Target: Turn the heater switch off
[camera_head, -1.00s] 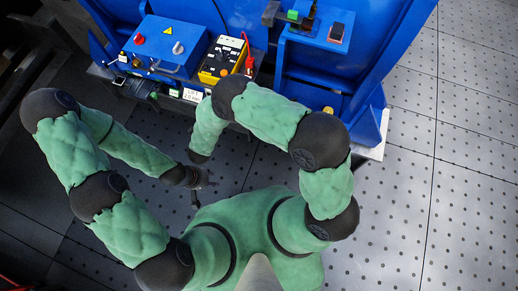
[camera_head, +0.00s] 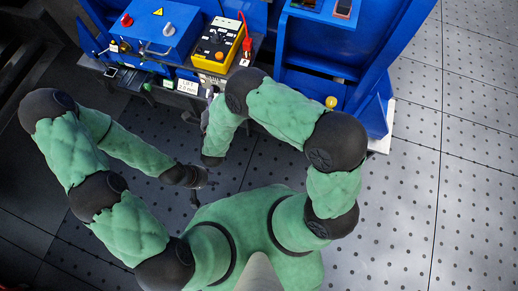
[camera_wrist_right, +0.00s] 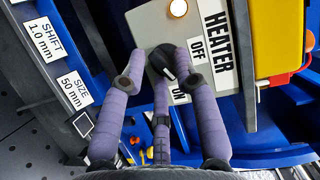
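The heater switch is a round black knob with a white mark (camera_wrist_right: 168,74) on a pale panel (camera_wrist_right: 150,20) in the right wrist view. The panel carries the label HEATER (camera_wrist_right: 216,45) with OFF and ON printed beside the knob. The white mark slants toward the ON side. A round lamp (camera_wrist_right: 178,8) glows above the knob. My right gripper (camera_wrist_right: 163,62) has its purple fingers spread around the knob; whether they touch it is unclear. In the head view my right arm hides the switch. My left gripper (camera_head: 193,177) hangs low over the floor, away from the machine.
A blue box (camera_head: 158,38) with red and grey knobs stands at the back. Beside it is a yellow meter (camera_head: 217,45) with a red lead. A blue cabinet (camera_head: 325,92) with a yellow knob stands to the right. SHIFT and SIZE labels (camera_wrist_right: 63,65) lie left of the panel.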

